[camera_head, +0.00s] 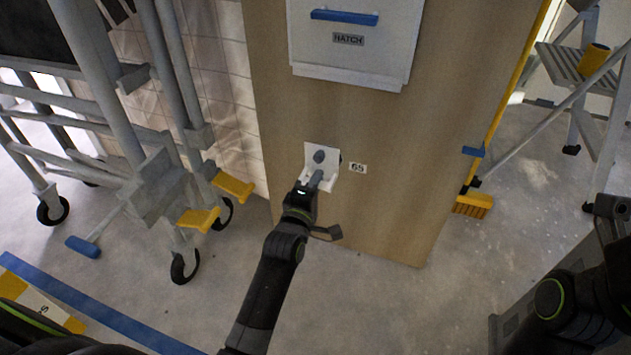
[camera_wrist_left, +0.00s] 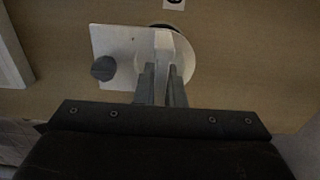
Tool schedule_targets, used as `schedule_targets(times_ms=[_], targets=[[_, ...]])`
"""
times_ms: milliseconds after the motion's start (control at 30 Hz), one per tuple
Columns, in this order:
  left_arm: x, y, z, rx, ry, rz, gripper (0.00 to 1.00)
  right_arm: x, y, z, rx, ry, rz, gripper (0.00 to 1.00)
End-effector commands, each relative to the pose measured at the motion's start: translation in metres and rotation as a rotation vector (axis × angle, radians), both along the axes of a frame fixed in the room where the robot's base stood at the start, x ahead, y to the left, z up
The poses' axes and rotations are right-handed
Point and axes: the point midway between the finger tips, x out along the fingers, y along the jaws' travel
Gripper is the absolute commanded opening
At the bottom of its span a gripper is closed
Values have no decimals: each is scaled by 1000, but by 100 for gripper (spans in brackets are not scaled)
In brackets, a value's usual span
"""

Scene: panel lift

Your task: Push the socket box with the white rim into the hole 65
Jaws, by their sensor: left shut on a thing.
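A white square plate (camera_head: 311,153) with a grey round knob (camera_head: 319,156) is at the front of the wooden panel, left of the label 65 (camera_head: 357,168). My left gripper (camera_head: 318,182) is at its lower part. In the left wrist view, the fingers (camera_wrist_left: 162,84) are shut on a white upright part (camera_wrist_left: 163,50) beside the plate (camera_wrist_left: 115,42). A round pale rim (camera_wrist_left: 188,58) shows behind that part. I cannot tell whether it belongs to the socket box or the hole. The hole's inside is hidden.
A white hatch (camera_head: 350,55) with a blue handle is above. A grey wheeled scaffold (camera_head: 150,185) with yellow pedals stands left of the panel (camera_head: 400,200). A stepladder (camera_head: 580,75) and a yellow brush (camera_head: 473,205) are on the right. The floor before the panel is mostly clear.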

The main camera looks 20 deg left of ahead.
Motion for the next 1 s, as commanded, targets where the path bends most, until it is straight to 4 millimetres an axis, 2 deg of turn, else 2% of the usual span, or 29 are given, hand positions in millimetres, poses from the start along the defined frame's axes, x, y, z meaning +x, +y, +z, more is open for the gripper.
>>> schedule_targets(times_ms=[333, 1000], targets=[[1, 0, 0, 1, -1, 0, 0, 0, 0, 0, 0, 0, 0, 36], [21, 0, 0, 2, -1, 0, 0, 0, 0, 1, 0, 0, 0, 36]])
